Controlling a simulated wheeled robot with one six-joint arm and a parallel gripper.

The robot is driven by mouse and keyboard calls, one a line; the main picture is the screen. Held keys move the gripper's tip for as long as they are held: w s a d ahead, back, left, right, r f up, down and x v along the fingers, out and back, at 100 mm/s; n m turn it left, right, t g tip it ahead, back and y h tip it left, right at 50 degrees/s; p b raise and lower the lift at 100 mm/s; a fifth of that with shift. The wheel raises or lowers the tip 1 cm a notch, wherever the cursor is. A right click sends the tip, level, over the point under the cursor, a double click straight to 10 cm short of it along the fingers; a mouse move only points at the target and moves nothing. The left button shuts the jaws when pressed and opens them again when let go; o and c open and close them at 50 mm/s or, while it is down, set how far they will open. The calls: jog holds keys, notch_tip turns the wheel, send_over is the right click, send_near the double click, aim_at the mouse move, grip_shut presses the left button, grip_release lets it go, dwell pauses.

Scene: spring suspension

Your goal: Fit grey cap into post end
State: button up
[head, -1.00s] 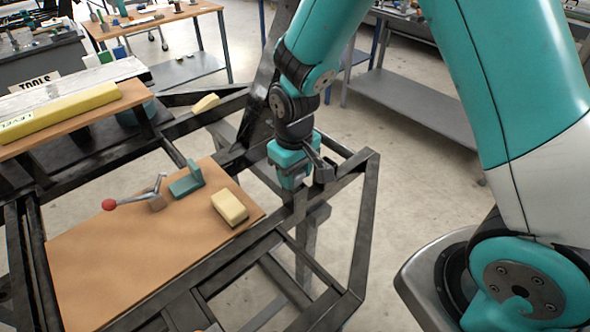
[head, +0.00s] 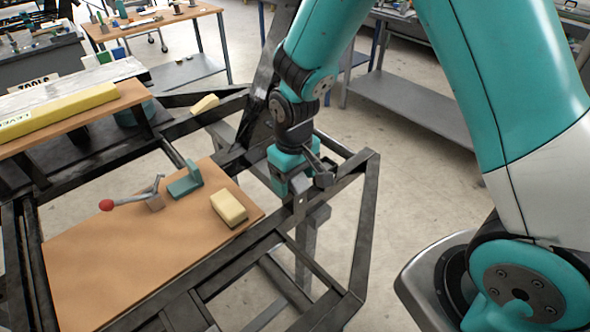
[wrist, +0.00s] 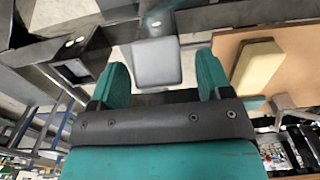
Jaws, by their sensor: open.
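The grey cap (wrist: 157,62) shows in the wrist view as a light grey square with rounded corners, in front of my gripper (wrist: 161,68). My gripper's two teal fingers stand open on either side of it, with a gap on both sides. I cannot tell how deep the cap sits in the post end behind it. In the head view my gripper (head: 288,188) is low at the frame's right corner, and a grey block face (head: 301,183) shows beside its finger. A dark square tube with an open end (wrist: 76,68) is left of the fingers in the wrist view.
A brown board (head: 140,250) lies on the dark frame, bearing a cream block (head: 229,207), a teal bracket (head: 185,181) and a red-knobbed lever clamp (head: 107,205). The cream block (wrist: 256,66) is right of the fingers in the wrist view. Dark frame bars (head: 364,220) surround my gripper.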

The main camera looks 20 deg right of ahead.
notch_tip(320, 180, up, 17)
jog(key=s+a+r+n+y, duration=0.1)
jog(key=s+a+y, duration=0.1)
jog(key=s, duration=0.7)
jog(key=s+a+r+n+y, duration=0.2)
jog(key=s, duration=0.7)
jog(key=shift+s+a+b, duration=0.2)
jog(key=shift+s+b, duration=0.1)
